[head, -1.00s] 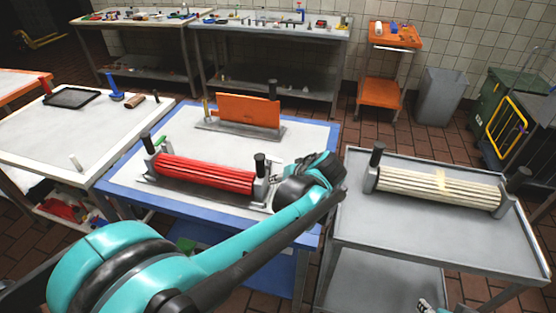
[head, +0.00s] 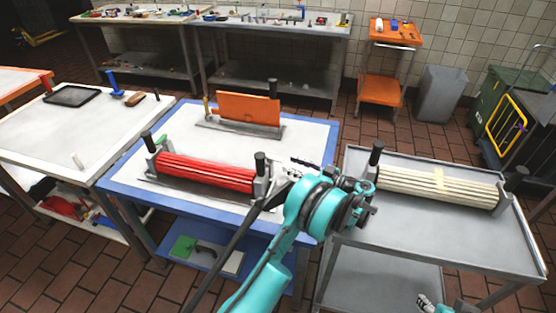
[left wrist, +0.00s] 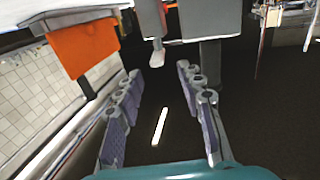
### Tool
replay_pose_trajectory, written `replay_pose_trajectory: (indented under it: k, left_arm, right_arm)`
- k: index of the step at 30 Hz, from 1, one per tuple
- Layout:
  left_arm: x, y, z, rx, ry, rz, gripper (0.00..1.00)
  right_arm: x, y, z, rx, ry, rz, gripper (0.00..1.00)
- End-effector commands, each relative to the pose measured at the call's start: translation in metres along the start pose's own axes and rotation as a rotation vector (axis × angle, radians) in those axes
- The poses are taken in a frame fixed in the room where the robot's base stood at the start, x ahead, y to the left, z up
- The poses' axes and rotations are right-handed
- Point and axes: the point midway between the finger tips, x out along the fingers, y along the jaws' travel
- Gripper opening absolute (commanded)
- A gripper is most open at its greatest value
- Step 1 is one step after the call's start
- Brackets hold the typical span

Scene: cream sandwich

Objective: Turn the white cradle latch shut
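The cradle with white rollers (head: 440,187) stands on the grey cart at the right. A dark-topped post (head: 376,155) stands upright at its left end. A dark-topped piece (head: 516,180) leans outward at its right end. I cannot tell the latch apart from these parts. My left gripper (head: 305,164) is left of this cradle, apart from it and partly hidden by my teal arm. In the left wrist view its fingers (left wrist: 160,95) are spread with nothing held. A small part of my right gripper (head: 428,303) shows at the bottom edge; its opening is unclear.
A cradle with red rollers (head: 205,172) and an upright orange panel (head: 248,108) stand on the blue-edged table (head: 120,185). The grey cart (head: 400,240) has clear top in front of the white rollers. A grey bin (head: 440,95) stands behind.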

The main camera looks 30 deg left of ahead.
Motion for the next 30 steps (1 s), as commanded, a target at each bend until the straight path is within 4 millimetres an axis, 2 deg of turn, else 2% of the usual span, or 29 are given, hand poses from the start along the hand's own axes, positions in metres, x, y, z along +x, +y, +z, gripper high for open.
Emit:
replay_pose_trajectory:
  k: [6, 12, 22, 23, 24, 27, 30]
  left_arm:
    - [0.038, -0.001, 0.003, 0.002, -0.002, -0.002, 0.38]
    - [0.061, 0.0, 0.001, 0.003, -0.002, -0.001, 0.38]
    - [0.066, 0.0, 0.0, 0.003, -0.003, 0.002, 0.38]
    - [0.066, 0.0, 0.0, 0.004, -0.003, 0.002, 0.33]
    - [0.066, 0.0, 0.0, 0.004, -0.003, 0.002, 0.22]
    - [0.066, 0.0, 0.0, 0.004, -0.003, 0.002, 0.0]
    - [0.066, 0.0, 0.0, 0.004, -0.003, 0.002, 0.0]
  right_arm:
    - [0.012, 0.0, 0.009, 0.0, 0.0, 0.0, 0.46]
    - [0.017, 0.0, 0.012, 0.0, 0.0, 0.0, 0.46]
    - [0.017, 0.0, 0.012, 0.0, 0.0, 0.0, 0.46]
    - [0.017, 0.0, 0.012, 0.0, 0.0, 0.0, 0.46]
    - [0.017, 0.0, 0.012, 0.0, 0.0, 0.0, 0.46]
    - [0.017, 0.0, 0.012, 0.0, 0.0, 0.0, 0.46]
    - [0.017, 0.0, 0.012, 0.0, 0.0, 0.0, 0.46]
